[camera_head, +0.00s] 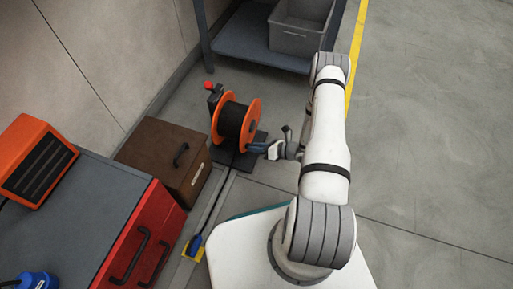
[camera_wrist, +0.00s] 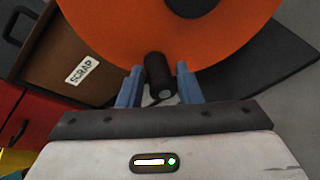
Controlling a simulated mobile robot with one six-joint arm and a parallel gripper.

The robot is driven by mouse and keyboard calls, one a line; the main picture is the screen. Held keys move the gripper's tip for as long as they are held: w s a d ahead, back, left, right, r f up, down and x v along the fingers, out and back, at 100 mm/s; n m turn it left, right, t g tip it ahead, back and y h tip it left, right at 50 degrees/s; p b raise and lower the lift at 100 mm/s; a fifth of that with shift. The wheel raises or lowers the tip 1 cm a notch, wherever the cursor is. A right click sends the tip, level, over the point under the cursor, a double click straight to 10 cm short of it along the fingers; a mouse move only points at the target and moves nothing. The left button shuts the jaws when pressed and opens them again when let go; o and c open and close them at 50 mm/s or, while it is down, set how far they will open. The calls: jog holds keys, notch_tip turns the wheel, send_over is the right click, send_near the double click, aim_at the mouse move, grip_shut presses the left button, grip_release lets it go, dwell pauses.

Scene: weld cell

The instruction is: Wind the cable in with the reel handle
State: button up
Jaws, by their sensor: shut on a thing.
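The cable reel (camera_head: 235,121) has orange side discs and a dark wound core, and stands on a dark base plate on the floor. The orange disc (camera_wrist: 190,40) fills the top of the wrist view. The reel handle (camera_wrist: 159,78), a short black cylinder, sticks out from the disc toward me. My gripper (camera_wrist: 160,88) has its two blue fingers on either side of the handle and is shut on it. In the head view my gripper (camera_head: 257,147) is at the reel's right side, low down. The dark cable (camera_head: 213,205) runs along the floor to a blue plug on a yellow mark (camera_head: 194,246).
A brown scrap box (camera_head: 165,155) stands left of the reel. A red cabinet (camera_head: 135,235) with an orange unit on top is at the lower left. A shelf with a grey bin (camera_head: 298,30) is behind. The floor to the right is clear.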

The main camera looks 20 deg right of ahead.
jog(key=f, duration=0.1)
jog(key=b, duration=0.1)
jog(key=f, duration=0.1)
jog(key=shift+w+d+f+b, duration=0.1)
jog(key=shift+w+f+b, duration=0.15)
jog(key=shift+f+b, duration=0.1)
jog(key=shift+r, duration=0.1)
jog(key=shift+w+d+f+b, duration=0.75)
jog(key=shift+w+d+f, duration=0.1)
jog(key=shift+w+f, duration=0.25)
jog(key=shift+w, duration=0.1)
jog(key=shift+w+d+f, duration=0.15)
jog(key=shift+w+d, duration=0.45)
jog(key=shift+w, duration=0.15)
jog(key=shift+w+d+f, duration=0.15)
jog(key=shift+w+d, duration=0.4)
jog(key=shift+w, duration=0.15)
